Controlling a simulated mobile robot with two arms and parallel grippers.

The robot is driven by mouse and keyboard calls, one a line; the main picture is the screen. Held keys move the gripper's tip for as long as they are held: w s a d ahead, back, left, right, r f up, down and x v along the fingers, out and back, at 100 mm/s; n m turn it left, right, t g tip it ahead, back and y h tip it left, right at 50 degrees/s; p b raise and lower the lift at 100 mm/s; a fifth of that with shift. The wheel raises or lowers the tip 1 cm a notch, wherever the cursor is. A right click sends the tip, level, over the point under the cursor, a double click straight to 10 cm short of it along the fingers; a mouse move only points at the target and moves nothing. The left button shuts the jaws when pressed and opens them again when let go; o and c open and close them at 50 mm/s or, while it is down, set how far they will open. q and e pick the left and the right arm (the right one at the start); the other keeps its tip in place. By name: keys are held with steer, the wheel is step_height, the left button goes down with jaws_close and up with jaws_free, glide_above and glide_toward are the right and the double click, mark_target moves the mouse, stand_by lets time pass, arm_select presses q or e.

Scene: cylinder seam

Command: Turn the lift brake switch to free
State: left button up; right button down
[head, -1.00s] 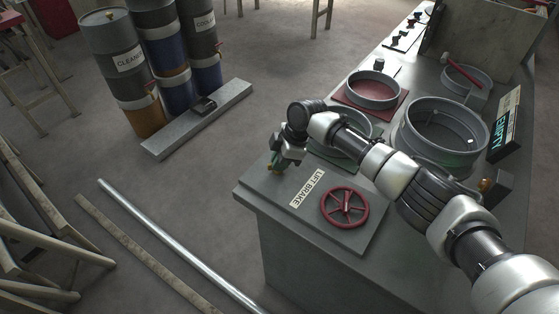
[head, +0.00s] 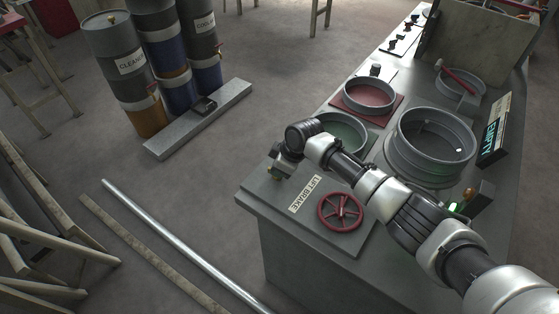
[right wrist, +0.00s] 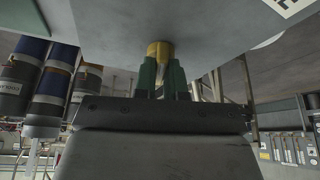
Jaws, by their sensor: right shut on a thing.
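The lift brake switch has a brass-yellow knob (right wrist: 159,49), seen in the right wrist view at the grey panel. My right gripper (head: 276,174) is at the far left corner of the grey panel, beside the "LIFT BRAKE" label (head: 305,194). In the right wrist view its green fingers (right wrist: 162,72) are shut on the knob. In the head view the gripper body hides most of the knob, so I cannot read the switch's position. My left gripper is not in view.
A red handwheel (head: 340,211) is on the same panel, right of the label. Round metal rings, including a large one (head: 432,145), stand behind. A small box (head: 481,200) shows a green light beside my arm.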

steer(key=m+p, duration=0.1)
steer(key=m, duration=0.1)
steer(key=m+t+p, duration=0.1)
steer(key=p, duration=0.1)
steer(key=m+h+p, duration=0.1)
steer(key=m+p, duration=0.1)
steer(key=shift+s+a+m+t, duration=0.2)
steer(key=shift+s+m+t, duration=0.1)
steer(key=shift+s+t, duration=0.1)
steer(key=m+h+p, duration=0.1)
steer(key=m+p, duration=0.1)
steer(key=m, duration=0.1)
steer(key=shift+f+t, duration=0.1)
steer(key=shift+t, duration=0.3)
steer(key=shift+f+m+h+p, duration=0.2)
steer(key=shift+m+h+p, duration=0.5)
steer(key=shift+m, duration=1.3)
steer(key=c, duration=1.2)
jaws_free()
steer(key=shift+w, duration=0.3)
steer(key=shift+s+r, duration=0.2)
steer(key=shift+r, duration=0.4)
steer(key=v, duration=0.9)
steer(key=shift+s+p, duration=0.3)
steer(key=shift+p, duration=0.05)
